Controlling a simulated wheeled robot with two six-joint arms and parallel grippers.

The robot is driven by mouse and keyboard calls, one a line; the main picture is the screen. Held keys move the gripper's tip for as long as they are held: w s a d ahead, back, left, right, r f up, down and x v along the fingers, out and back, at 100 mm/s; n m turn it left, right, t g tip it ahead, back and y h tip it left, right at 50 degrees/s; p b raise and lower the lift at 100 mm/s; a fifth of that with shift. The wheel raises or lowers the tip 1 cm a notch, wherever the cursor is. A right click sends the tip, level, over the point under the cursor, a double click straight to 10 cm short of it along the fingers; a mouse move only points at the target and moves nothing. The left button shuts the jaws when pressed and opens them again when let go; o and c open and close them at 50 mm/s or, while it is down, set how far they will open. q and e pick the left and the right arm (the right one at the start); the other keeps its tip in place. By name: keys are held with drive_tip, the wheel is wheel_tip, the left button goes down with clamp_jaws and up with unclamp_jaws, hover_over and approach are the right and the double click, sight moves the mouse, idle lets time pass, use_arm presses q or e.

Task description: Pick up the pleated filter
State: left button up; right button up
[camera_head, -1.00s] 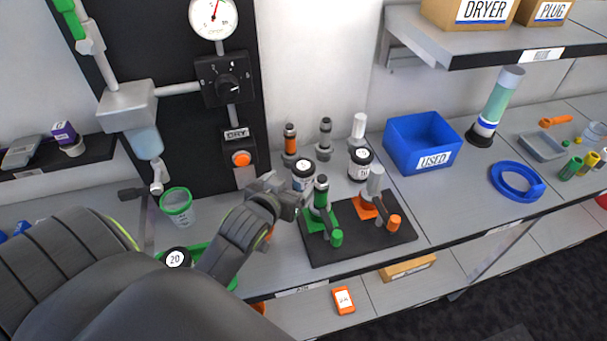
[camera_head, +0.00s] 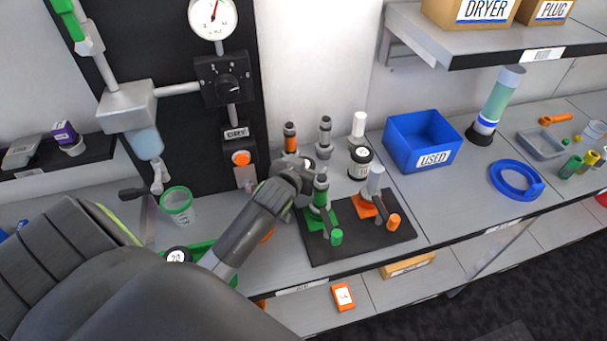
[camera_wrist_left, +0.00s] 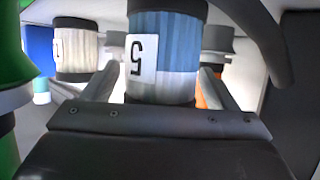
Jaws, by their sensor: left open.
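A pleated filter (camera_wrist_left: 178,55) with dark end caps fills the middle of the left wrist view. In the head view my gripper mostly hides this filter. A second pleated filter (camera_head: 360,161) with a white label stands to the right; a pale filter (camera_wrist_left: 76,50) also shows at left in the wrist view. My right gripper is not in view.
A black plate (camera_head: 350,243) with a green-based fixture (camera_head: 320,203) and an orange-based fixture (camera_head: 373,190) stands right beside my left gripper. Metal-topped fittings (camera_head: 324,138) stand behind. A blue USED bin (camera_head: 422,140) is to the right, a green-rimmed cup (camera_head: 177,205) to the left.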

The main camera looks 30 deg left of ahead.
use_arm(q)
drive_tip(key=shift+w, duration=0.1)
drive_tip(key=c, duration=1.1)
drive_tip(key=shift+r, duration=0.1)
